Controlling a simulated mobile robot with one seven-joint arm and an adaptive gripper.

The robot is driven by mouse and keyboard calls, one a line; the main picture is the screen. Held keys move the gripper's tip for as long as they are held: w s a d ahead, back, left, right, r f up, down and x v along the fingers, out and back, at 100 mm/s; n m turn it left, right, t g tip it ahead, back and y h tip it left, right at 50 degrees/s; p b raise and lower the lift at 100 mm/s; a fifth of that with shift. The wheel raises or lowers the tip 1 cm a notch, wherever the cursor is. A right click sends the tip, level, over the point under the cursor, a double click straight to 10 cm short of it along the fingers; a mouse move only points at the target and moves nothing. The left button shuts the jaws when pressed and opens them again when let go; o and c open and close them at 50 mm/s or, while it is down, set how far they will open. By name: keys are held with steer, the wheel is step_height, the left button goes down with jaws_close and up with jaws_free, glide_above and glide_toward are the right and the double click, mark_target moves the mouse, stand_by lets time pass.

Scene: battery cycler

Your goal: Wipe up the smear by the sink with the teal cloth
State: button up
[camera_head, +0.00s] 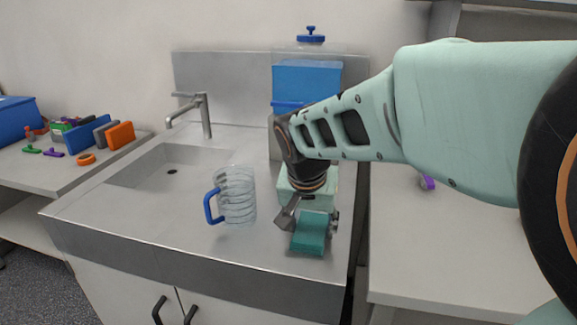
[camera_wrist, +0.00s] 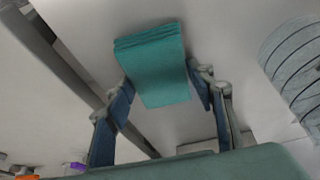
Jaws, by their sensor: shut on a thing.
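The teal cloth (camera_head: 309,234) is a folded, thick rectangular pad over the front right part of the steel sink counter (camera_head: 150,220). My gripper (camera_head: 313,219) is shut on it, with one finger on each side. The wrist view also shows the cloth (camera_wrist: 153,65) between the fingertips of my gripper (camera_wrist: 160,92), sticking out beyond them. I cannot tell whether the cloth touches the counter. The sink basin (camera_head: 150,172) lies to the left, under the tap (camera_head: 206,115). I cannot make out a smear; my arm and the cloth hide part of the counter.
A clear jug with a blue handle (camera_head: 209,206) stands between the basin and my gripper; its ribbed side shows in the wrist view (camera_wrist: 300,70). A blue-lidded water container (camera_head: 307,75) stands behind my arm. The counter's front edge is close. Coloured items crowd the left bench.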

mark_target(336, 238)
steer(key=shift+s+d, duration=0.3)
steer(key=shift+d, duration=0.35)
steer(key=shift+s+d, duration=0.3)
steer(key=shift+d, duration=0.3)
steer(key=shift+s+d, duration=0.25)
steer(key=shift+d, duration=0.4)
steer(key=shift+s+d, duration=0.2)
steer(key=shift+d, duration=0.45)
steer(key=shift+c, duration=1)
steer(key=shift+r, duration=0.15)
